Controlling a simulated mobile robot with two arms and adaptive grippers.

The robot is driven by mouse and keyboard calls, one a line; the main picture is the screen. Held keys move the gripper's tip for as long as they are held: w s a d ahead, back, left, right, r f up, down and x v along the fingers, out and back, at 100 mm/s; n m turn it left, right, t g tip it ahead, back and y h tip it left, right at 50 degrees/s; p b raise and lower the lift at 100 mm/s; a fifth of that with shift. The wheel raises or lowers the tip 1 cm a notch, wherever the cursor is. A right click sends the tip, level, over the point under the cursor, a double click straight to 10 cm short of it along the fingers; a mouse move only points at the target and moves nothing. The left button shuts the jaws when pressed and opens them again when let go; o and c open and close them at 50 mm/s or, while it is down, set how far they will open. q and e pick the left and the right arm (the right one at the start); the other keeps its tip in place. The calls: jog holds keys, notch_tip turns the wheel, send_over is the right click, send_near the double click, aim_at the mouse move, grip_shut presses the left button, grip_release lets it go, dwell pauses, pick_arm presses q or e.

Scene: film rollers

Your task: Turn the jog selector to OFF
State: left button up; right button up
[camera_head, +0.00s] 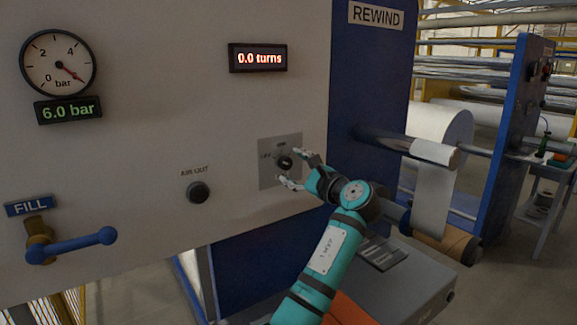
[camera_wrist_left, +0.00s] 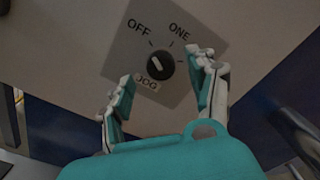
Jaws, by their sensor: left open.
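The jog selector is a small round black knob (camera_head: 285,163) on a grey square plate (camera_head: 267,175) on the white panel. In the left wrist view the knob (camera_wrist_left: 161,66) has OFF at its upper left, ONE at its upper right and a JOG label just below. A short pale mark shows on the knob's upper left part; I cannot tell exactly which position it points to. My left gripper (camera_head: 295,168) is open, its fingers on either side of the knob. In the wrist view the gripper (camera_wrist_left: 166,70) shows gaps between both fingers and the knob. My right gripper is not in view.
A black AIR OUT knob (camera_head: 198,192) sits left of the plate. A blue FILL lever (camera_head: 72,245) is at the lower left. A gauge (camera_head: 58,63) and a display reading 0.0 turns (camera_head: 258,58) are above. A roller with white film (camera_head: 433,155) stands right.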

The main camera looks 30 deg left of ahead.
pick_arm(q)
jog(key=v, duration=0.8)
jog(key=shift+d, duration=0.25)
jog(key=shift+s, duration=0.1)
